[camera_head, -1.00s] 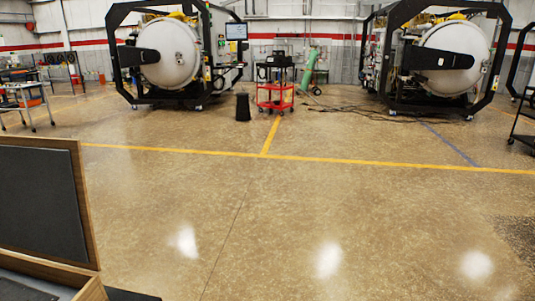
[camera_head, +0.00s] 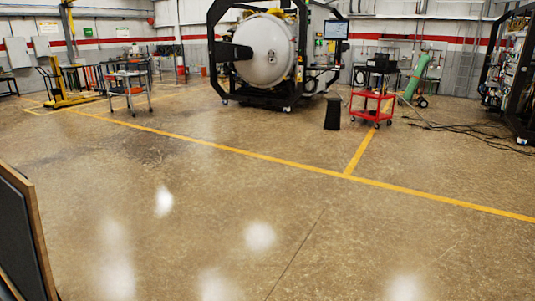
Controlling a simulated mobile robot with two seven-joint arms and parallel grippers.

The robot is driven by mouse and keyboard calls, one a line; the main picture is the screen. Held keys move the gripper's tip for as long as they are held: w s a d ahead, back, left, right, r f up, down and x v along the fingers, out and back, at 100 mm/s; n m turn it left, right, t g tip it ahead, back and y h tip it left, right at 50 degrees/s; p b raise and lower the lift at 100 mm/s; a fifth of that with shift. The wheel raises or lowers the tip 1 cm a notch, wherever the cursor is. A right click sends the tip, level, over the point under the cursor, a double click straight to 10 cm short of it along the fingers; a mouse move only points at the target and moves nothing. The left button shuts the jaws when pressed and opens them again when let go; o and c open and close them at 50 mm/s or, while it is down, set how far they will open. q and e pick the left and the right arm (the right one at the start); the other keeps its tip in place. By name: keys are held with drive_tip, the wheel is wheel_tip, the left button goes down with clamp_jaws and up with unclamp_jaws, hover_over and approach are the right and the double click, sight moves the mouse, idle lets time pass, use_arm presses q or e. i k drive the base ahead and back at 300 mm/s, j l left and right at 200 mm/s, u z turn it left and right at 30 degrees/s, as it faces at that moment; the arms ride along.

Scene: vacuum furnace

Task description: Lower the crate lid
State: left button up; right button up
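The raised crate lid (camera_head: 18,238) stands at the lower left edge of the head view. It is a dark grey padded panel with a light wooden rim, seen at a steep angle and cut off by the picture's edge. The crate body is not clearly visible. Neither of my grippers is in view, and I see nothing touching the lid.
The speckled floor (camera_head: 200,215) ahead is clear, crossed by a yellow line (camera_head: 245,152). Farther back are a round white vacuum furnace (camera_head: 265,52) in a black frame, a red cart (camera_head: 372,103), a black bin (camera_head: 332,113) and a yellow lifter (camera_head: 70,82).

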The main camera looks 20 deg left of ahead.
sight(25, 256)
drive_tip(key=i+u, duration=0.25)
drive_tip(key=u, duration=0.25)
drive_tip(key=i+l+u, duration=0.2)
drive_tip(key=u, duration=0.3)
drive_tip(key=i+l+u, duration=0.2)
drive_tip(key=u, duration=0.3)
drive_tip(key=i+l+u, duration=0.15)
drive_tip(key=u, duration=0.3)
drive_tip(key=i+l+u, duration=0.2)
drive_tip(key=u, duration=0.25)
drive_tip(key=i+l+u, duration=0.15)
drive_tip(key=u, duration=0.35)
drive_tip(key=k+l+u, duration=0.2)
drive_tip(key=k+l, duration=0.1)
drive_tip(key=l, duration=0.05)
